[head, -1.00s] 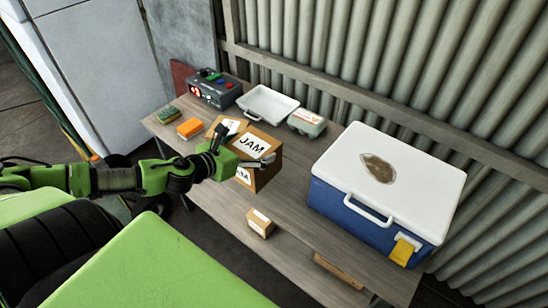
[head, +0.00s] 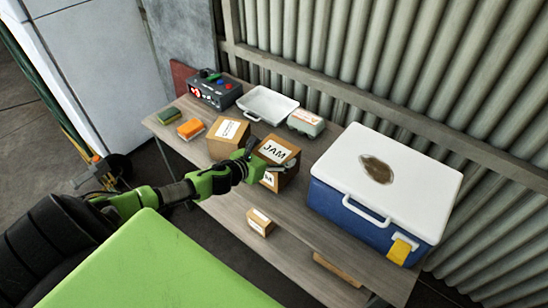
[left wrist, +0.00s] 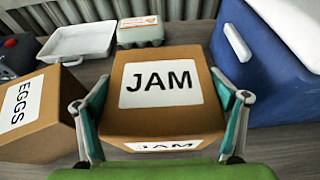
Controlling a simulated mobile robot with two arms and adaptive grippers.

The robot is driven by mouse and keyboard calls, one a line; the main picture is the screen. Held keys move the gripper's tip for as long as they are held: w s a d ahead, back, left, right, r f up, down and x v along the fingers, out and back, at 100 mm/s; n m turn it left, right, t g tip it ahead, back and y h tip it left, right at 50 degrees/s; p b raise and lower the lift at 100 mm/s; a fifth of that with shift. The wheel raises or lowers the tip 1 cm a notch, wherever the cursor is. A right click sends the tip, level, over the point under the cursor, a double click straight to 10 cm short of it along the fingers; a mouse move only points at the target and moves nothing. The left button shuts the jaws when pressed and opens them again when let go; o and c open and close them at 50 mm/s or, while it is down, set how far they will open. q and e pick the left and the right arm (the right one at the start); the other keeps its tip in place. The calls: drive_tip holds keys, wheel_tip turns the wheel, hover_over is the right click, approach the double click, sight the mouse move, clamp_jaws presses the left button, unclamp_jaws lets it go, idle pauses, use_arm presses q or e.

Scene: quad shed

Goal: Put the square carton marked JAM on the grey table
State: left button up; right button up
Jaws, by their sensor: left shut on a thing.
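The square JAM carton (head: 275,150) is a brown box with white JAM labels on its top and front. My left gripper (head: 268,160) is shut on it, one finger on each side. In the left wrist view the JAM carton (left wrist: 160,85) sits upright between the fingers of my left gripper (left wrist: 161,115). The grey-brown wooden table (head: 315,185) is below the carton; I cannot tell whether its base touches the top. My right gripper is not in view.
An EGGS carton (left wrist: 30,110) stands just left; it also shows in the head view (head: 228,138). A blue cooler (head: 350,210) with a white lid fills the right. Behind are a white tray (head: 267,104) and an egg box (head: 306,122). A small carton (head: 260,222) is near the front edge.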

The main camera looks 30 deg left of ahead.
use_arm(q)
drive_tip(key=shift+f, duration=1)
drive_tip(key=o, duration=1.9)
drive_tip(key=shift+s+f, duration=0.1)
drive_tip(key=shift+f, duration=0.1)
drive_tip(key=shift+s+r, duration=0.1)
drive_tip(key=shift+s, duration=0.05)
drive_tip(key=shift+b+v, duration=0.8)
drive_tip(key=shift+v, duration=5.1)
